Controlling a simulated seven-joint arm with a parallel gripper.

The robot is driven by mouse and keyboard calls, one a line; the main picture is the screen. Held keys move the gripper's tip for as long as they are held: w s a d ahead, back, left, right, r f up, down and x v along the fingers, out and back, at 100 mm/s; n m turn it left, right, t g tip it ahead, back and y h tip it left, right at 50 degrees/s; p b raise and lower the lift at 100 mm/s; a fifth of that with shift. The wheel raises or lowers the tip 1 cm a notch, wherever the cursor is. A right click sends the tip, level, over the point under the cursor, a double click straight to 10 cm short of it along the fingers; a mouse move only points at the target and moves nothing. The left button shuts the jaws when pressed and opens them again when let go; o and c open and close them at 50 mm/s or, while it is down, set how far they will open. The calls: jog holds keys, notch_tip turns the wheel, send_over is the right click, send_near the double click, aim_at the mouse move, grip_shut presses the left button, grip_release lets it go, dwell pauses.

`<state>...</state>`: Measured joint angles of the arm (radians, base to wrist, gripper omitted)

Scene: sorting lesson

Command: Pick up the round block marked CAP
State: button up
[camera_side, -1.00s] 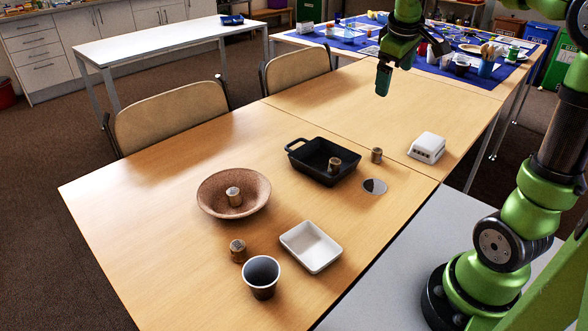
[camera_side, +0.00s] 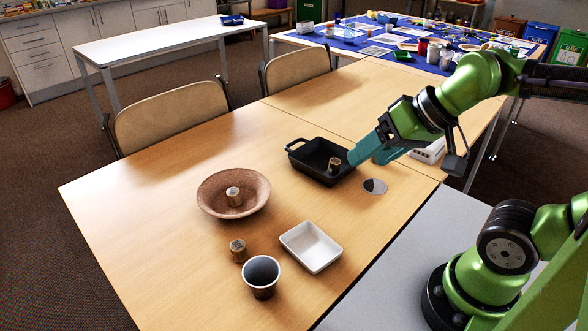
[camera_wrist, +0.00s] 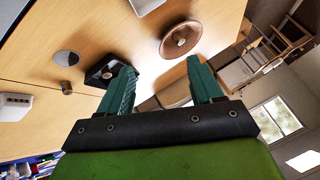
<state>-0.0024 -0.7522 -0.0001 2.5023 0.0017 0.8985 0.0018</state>
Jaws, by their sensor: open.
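My gripper (camera_side: 366,156) is open and tilted over the right end of the black pan (camera_side: 303,160); its teal fingers show empty in the wrist view (camera_wrist: 160,68). One round block (camera_side: 334,164) stands in the pan. Another round block (camera_side: 233,196) stands in the brown bowl (camera_side: 258,187). A third (camera_side: 238,250) stands on the table beside the dark-lined cup (camera_side: 262,284). Another round block (camera_wrist: 66,88) shows in the wrist view, between the pan and the white box; my gripper hides it in the side view. The marks are too small to read, so I cannot tell which says CAP.
A white dish (camera_side: 299,238) lies near the cup. A flat shiny disc (camera_side: 374,186) lies right of the pan. A white box (camera_side: 428,153) is partly behind my gripper. Two chairs (camera_side: 170,118) stand at the table's far edge. The table's left part is clear.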

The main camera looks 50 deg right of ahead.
jog(key=w+d+f+n+g+h, duration=0.1)
jog(key=w+d+f+n+g, duration=0.3)
jog(key=d, duration=0.8)
jog(key=w+d+f, duration=0.1)
jog(key=w+d, duration=0.5)
jog(key=d, duration=0.6)
jog(key=w+d+f+n+g+h, duration=0.1)
jog(key=w+d+f+n+g, duration=0.3)
jog(key=d, duration=0.7)
jog(key=f, duration=0.3)
jog(key=w+f+m+t, duration=0.1)
jog(key=f, duration=0.2)
jog(key=w+f+t, duration=0.1)
jog(key=f, duration=0.3)
jog(key=shift+m, duration=0.4)
jog(key=f, duration=0.5)
jog(key=shift+w+a, duration=0.25)
jog(key=shift+a, duration=0.1)
jog(key=c, duration=1.1)
